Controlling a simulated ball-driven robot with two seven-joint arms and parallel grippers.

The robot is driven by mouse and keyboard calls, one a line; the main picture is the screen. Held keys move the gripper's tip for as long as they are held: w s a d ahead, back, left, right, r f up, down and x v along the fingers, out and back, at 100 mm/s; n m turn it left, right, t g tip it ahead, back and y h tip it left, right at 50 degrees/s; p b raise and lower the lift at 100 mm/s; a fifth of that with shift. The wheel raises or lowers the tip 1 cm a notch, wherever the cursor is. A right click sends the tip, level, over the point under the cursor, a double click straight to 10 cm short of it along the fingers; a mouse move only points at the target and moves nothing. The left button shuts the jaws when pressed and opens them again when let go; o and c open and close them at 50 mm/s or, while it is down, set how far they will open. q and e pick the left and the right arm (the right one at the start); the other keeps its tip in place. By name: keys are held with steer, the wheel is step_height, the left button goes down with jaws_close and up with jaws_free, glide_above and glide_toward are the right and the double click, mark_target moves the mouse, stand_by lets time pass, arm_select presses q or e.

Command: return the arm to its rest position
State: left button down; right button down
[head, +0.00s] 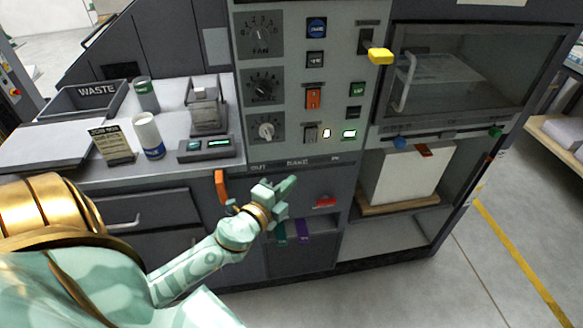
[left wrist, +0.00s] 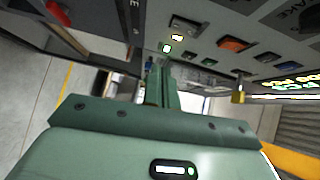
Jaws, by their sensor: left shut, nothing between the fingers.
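My left gripper (head: 284,190) is in front of the lower part of the grey machine (head: 345,190), beside an orange lever (head: 220,187). Its pale green fingers are shut with nothing between them. In the left wrist view the shut fingers (left wrist: 161,82) point toward the panel with its lit buttons, seen at a steep tilt. My left arm (head: 195,265) reaches in from the lower left of the head view. My right gripper does not show in the head view.
The control panel (head: 345,95) has knobs, switches and a yellow-handled lever (head: 380,56). A counter at left holds a WASTE bin (head: 88,100), a white cup (head: 148,134) and a small scale (head: 207,148). An open bay holds a white block (head: 400,180). The floor at lower right is clear.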

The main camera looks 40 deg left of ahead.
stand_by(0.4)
arm_select(q)
steer(key=s+a+f+n+g, duration=0.1)
steer(key=s+f+n+g, duration=0.45)
steer(key=f, duration=0.85)
steer(key=s+a+f+n+g, duration=0.1)
steer(key=s+f+n+g, duration=0.15)
steer(key=s+f, duration=0.9)
steer(key=s+d+f+n+g, duration=0.1)
steer(key=s+d+f+g, duration=0.2)
steer(key=s+f, duration=0.3)
steer(key=s+d+f+n+g, duration=0.2)
steer(key=s+f, duration=0.4)
steer(key=s, duration=0.5)
steer(key=s+d+f+n+g+h, duration=0.1)
steer(key=s+d+f+g, duration=0.2)
steer(key=s+d+f, duration=0.3)
steer(key=s, duration=0.3)
steer(key=shift+s+f+n+g, duration=0.15)
steer(key=shift+s+n+g, duration=0.15)
steer(key=shift+n+g, duration=0.1)
